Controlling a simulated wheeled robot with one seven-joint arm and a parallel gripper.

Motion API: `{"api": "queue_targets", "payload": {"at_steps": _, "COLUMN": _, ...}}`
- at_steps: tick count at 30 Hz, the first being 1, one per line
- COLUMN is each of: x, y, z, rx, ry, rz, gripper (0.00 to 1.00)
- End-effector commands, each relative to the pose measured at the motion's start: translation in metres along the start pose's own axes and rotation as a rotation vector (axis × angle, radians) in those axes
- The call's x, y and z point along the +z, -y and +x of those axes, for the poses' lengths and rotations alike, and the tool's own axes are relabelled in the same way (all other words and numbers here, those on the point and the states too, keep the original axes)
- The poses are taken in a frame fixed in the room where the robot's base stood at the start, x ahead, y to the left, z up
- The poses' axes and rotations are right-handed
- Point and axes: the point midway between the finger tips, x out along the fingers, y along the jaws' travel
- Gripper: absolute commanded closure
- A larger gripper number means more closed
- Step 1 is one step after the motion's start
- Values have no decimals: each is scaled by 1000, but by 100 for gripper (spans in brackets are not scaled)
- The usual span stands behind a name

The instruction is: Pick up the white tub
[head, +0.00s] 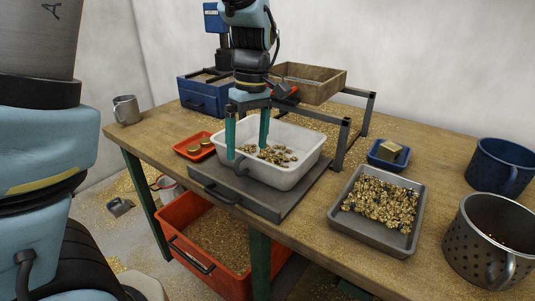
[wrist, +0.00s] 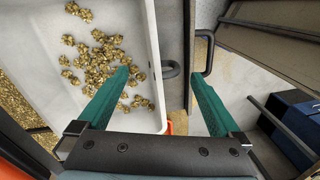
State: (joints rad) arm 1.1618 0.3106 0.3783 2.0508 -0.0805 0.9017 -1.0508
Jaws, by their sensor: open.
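The white tub (head: 306,171) stands upright on a dark grey slab with a handle, on the wooden table. Brass-coloured chips (head: 268,154) lie in it. My gripper (head: 247,152) is open, pointing down at the tub's near left side. In the wrist view the tub (wrist: 35,45) fills the left part. There, my gripper (wrist: 160,70) has its left finger over the tub's inside and its right finger outside, with the rim between them. The fingers look apart from the wall, and nothing is held. How deep the fingertips reach is hard to tell.
A dark metal stand (head: 343,143) carrying a wooden box (head: 308,82) rises just behind the tub. A red tray (head: 182,153) sits left, a grey tray of chips (head: 345,226) right. A perforated pot (head: 465,245) stands far right. An orange crate (head: 200,265) is below the table edge.

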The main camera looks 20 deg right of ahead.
Motion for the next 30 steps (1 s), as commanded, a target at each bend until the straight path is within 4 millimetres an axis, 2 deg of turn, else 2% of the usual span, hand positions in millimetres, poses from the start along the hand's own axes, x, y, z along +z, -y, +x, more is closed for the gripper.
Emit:
{"api": "queue_targets", "payload": {"at_steps": 5, "x": 0, "y": 1, "z": 12, "rx": -1, "ry": 1, "rz": -1, "gripper": 0}}
{"api": "queue_targets", "payload": {"at_steps": 15, "x": -4, "y": 5, "z": 56, "rx": -3, "ry": 1, "rz": -1, "gripper": 0}}
{"api": "queue_targets", "payload": {"at_steps": 23, "x": -4, "y": 4, "z": 60, "rx": 1, "ry": 0, "rz": 0, "gripper": 0}}
{"api": "queue_targets", "payload": {"at_steps": 25, "x": -4, "y": 4, "z": 60, "rx": 1, "ry": 0, "rz": 0, "gripper": 5}}
{"api": "queue_targets", "payload": {"at_steps": 30, "x": -4, "y": 4, "z": 60, "rx": 1, "ry": 0, "rz": 0, "gripper": 24}}
